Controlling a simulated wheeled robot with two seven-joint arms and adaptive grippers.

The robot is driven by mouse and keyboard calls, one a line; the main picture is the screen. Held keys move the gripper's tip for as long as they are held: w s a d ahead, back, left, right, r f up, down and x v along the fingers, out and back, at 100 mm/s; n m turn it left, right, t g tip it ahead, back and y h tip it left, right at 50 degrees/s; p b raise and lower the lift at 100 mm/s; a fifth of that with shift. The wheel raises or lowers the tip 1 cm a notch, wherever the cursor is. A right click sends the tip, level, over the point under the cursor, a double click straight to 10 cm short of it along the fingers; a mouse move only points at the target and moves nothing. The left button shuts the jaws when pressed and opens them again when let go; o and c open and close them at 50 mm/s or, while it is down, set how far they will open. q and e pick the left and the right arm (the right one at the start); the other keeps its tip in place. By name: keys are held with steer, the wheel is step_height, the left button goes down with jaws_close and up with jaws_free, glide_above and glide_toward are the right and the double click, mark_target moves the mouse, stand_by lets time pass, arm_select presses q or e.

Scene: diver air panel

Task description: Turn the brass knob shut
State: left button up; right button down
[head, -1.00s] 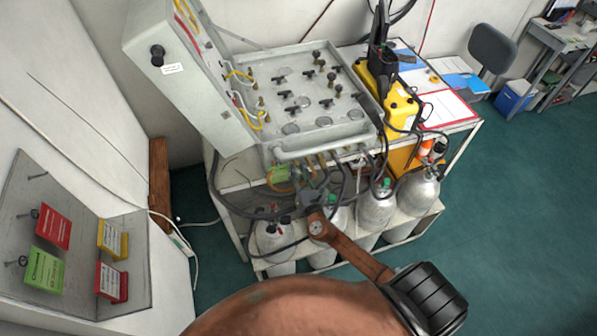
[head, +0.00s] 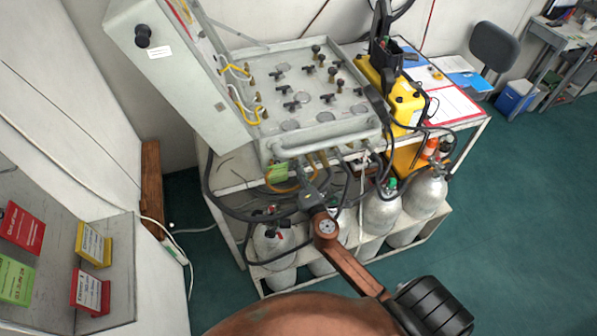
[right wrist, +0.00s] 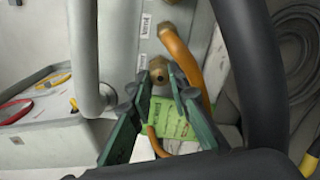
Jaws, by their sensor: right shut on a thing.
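The brass knob (right wrist: 158,72) shows in the right wrist view, low on the front of the grey panel, beside an orange hose. My right gripper (right wrist: 160,88) has its two fingertips on either side of the knob and is shut on it. In the head view my right gripper (head: 308,182) is just below the panel's front edge, among the hoses, and the knob cannot be made out there. A green tag (right wrist: 170,120) hangs behind the fingers. My left gripper is not in view.
The grey air panel (head: 305,128) has several black valve handles on top and a rail along its front. Dark hoses (right wrist: 252,60) run close by my right gripper. Several silver cylinders (head: 382,212) stand on the shelf below.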

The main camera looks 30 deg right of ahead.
steer(key=shift+f+m+b, duration=0.1)
steer(key=shift+m+b, duration=0.35)
steer(key=shift+m, duration=0.95)
steer(key=c, duration=2.1)
jaws_free()
steer(key=v, duration=1.2)
steer(key=shift+d, duration=0.1)
